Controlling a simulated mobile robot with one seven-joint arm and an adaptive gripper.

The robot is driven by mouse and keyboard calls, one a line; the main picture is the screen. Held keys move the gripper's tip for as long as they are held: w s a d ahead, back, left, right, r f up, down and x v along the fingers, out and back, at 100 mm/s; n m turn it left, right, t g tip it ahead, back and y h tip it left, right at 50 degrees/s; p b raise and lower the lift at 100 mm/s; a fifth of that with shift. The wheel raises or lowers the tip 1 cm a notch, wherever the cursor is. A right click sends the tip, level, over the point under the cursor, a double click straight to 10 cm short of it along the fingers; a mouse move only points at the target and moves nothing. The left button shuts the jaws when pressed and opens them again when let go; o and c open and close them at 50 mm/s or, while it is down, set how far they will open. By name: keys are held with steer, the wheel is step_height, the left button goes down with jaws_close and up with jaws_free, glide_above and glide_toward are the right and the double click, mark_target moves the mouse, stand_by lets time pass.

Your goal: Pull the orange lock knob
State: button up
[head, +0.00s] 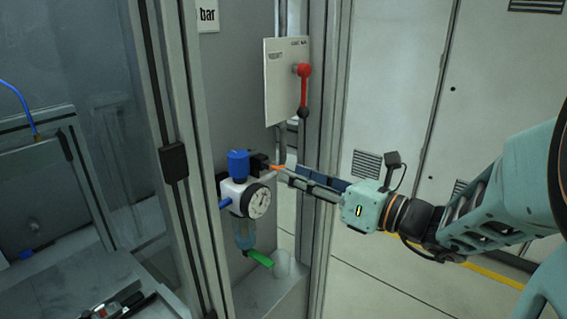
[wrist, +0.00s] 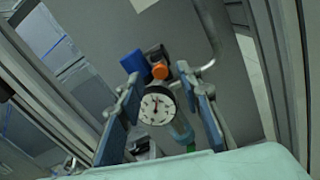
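The orange lock knob (wrist: 159,71) is on a black block at the upper part of the air-service unit, beside its blue cap (wrist: 133,62). In the head view only a bit of the orange knob (head: 277,168) shows, partly hidden by my fingertips. My gripper (head: 284,173) reaches in from the right, with its tips close to the knob. In the wrist view my gripper (wrist: 160,78) is open, with one finger on each side of the knob in the picture. I cannot tell whether either finger touches it.
A round pressure gauge (head: 260,203) sits just below the knob. A green lever (head: 259,257) is lower down. A panel with a red-armed handle (head: 303,88) is above my gripper. A frame post (head: 323,130) stands close behind the fingers.

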mark_target(268, 165)
steer(key=shift+x, duration=2.3)
steer(key=shift+c, duration=0.2)
jaws_close()
